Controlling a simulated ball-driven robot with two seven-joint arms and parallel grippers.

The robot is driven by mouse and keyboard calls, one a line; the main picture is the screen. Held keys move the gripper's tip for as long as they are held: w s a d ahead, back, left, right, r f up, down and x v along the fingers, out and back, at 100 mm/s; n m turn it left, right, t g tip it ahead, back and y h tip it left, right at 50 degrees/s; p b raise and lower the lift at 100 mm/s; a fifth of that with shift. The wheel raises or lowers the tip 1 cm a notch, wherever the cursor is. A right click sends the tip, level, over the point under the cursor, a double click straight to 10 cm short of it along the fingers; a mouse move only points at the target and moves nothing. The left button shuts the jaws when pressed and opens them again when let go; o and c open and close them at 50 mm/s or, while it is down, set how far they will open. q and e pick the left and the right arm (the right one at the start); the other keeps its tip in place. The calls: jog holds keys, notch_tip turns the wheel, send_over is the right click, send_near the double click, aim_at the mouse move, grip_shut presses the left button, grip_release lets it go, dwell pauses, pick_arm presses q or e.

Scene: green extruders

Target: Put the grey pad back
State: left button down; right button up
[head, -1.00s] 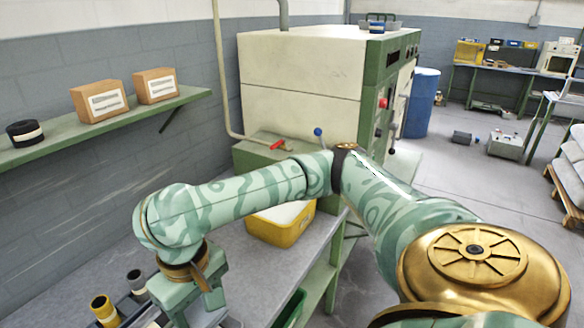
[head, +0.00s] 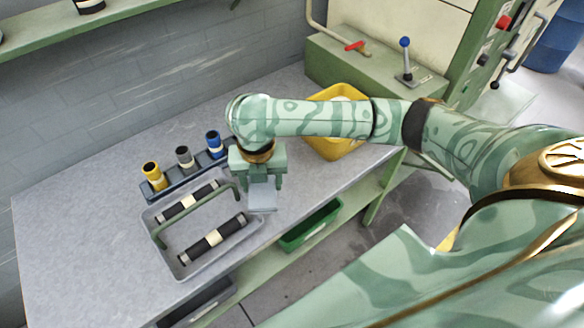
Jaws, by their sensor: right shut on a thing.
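My right gripper (head: 261,184) reaches down over the bench beside the right end of a grey tray. It is shut on the grey pad (head: 262,198), a small flat light-grey piece that shows below the jaws. The pad's lower side and its exact height over the tray edge cannot be made out. The grey tray (head: 185,272) has a green carrying handle (head: 203,209) and holds two dark rollers with pale bands, a rear one (head: 187,201) and a front one (head: 212,239). My left gripper is not in view.
A dark rack behind the tray holds a yellow cup (head: 153,175), a grey cup (head: 185,157) and a blue cup (head: 214,143). A yellow bin (head: 335,146) stands behind my forearm. A green bin (head: 310,226) sits below the bench front. The bench's left (head: 70,240) is clear.

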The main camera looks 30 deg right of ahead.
jog(key=shift+f+n, duration=0.25)
jog(key=shift+n, duration=0.35)
jog(key=shift+w+d+f+n, duration=0.1)
jog(key=shift+f+n, duration=0.1)
jog(key=shift+n, duration=0.1)
jog(key=w+d+f+b, duration=0.4)
jog(key=d+f, duration=0.1)
jog(key=d, duration=0.3)
jog(key=b, duration=0.3)
send_over(290, 180)
jog(key=f, duration=0.4)
jog(key=shift+a+f, duration=0.15)
jog(key=shift+a, duration=0.1)
jog(key=f, duration=0.2)
jog(key=f+b, duration=0.1)
jog(key=shift+w+d+f, duration=0.1)
jog(key=shift+d+f, duration=0.2)
jog(key=shift+f, duration=0.05)
jog(key=shift+r, duration=0.1)
